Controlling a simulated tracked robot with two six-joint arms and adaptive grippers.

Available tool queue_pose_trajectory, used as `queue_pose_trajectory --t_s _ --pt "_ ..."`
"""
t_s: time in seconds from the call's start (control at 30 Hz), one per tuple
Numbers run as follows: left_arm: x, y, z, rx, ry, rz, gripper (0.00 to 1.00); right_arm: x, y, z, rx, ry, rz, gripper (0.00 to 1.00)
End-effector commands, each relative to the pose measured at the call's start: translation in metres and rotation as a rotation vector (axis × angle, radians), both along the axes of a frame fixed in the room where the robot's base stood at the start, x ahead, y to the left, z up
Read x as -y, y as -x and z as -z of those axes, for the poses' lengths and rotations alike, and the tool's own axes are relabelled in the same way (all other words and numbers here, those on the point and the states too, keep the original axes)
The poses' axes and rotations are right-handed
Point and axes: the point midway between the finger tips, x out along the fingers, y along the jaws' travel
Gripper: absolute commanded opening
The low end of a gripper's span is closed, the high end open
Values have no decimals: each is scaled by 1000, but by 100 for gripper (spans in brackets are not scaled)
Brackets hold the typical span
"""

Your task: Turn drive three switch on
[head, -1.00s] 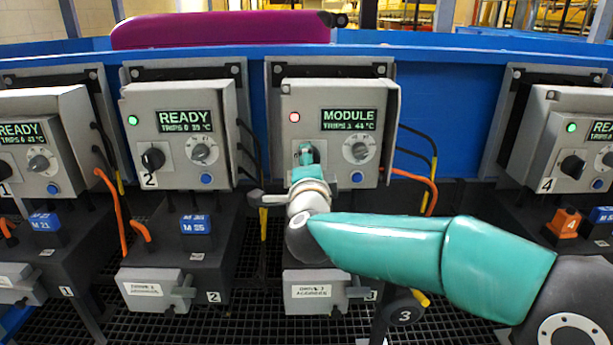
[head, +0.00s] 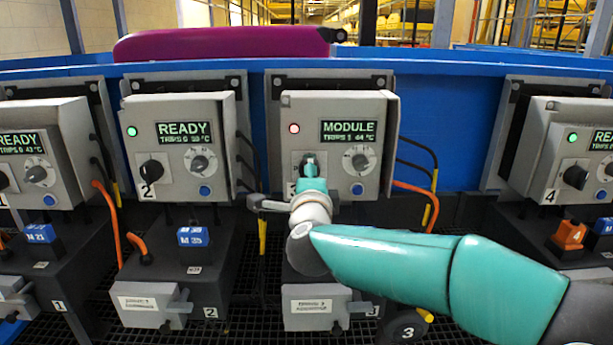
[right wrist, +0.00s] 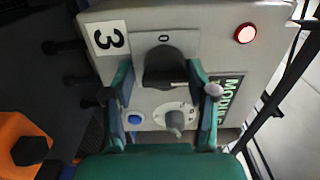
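The drive three switch is a black rotary knob (right wrist: 168,66) beside the "3" label and below a "0" mark in the right wrist view. In the head view it is mostly hidden behind my gripper. The drive three box (head: 377,113) has a lit red lamp (head: 294,128) and a screen reading MODULE (head: 348,132). My right gripper (right wrist: 163,80) has its teal fingers spread on both sides of the knob. I cannot tell whether they touch it. In the head view this gripper (head: 309,168) is at the box front. My left gripper is not in view.
A grey selector dial (right wrist: 175,120) and a blue button (right wrist: 134,118) sit close to the fingers. Drive two's box (head: 180,105) and drive four's box (head: 560,110) show green lamps. An orange cable (head: 413,187) and dark cables hang right of drive three.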

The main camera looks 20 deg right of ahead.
Motion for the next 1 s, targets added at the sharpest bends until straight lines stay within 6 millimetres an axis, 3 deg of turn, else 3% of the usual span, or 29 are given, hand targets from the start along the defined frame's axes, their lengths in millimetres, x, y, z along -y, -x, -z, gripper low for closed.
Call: queue_pose_trajectory --t_s 0.47,0.67,1.0 --pt "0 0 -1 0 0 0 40 -3 6 -3 6 4 -5 70" --pt "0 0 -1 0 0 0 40 -12 33 -3 6 4 -7 70" --pt "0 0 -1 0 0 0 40 -30 95 -2 5 2 -7 70"
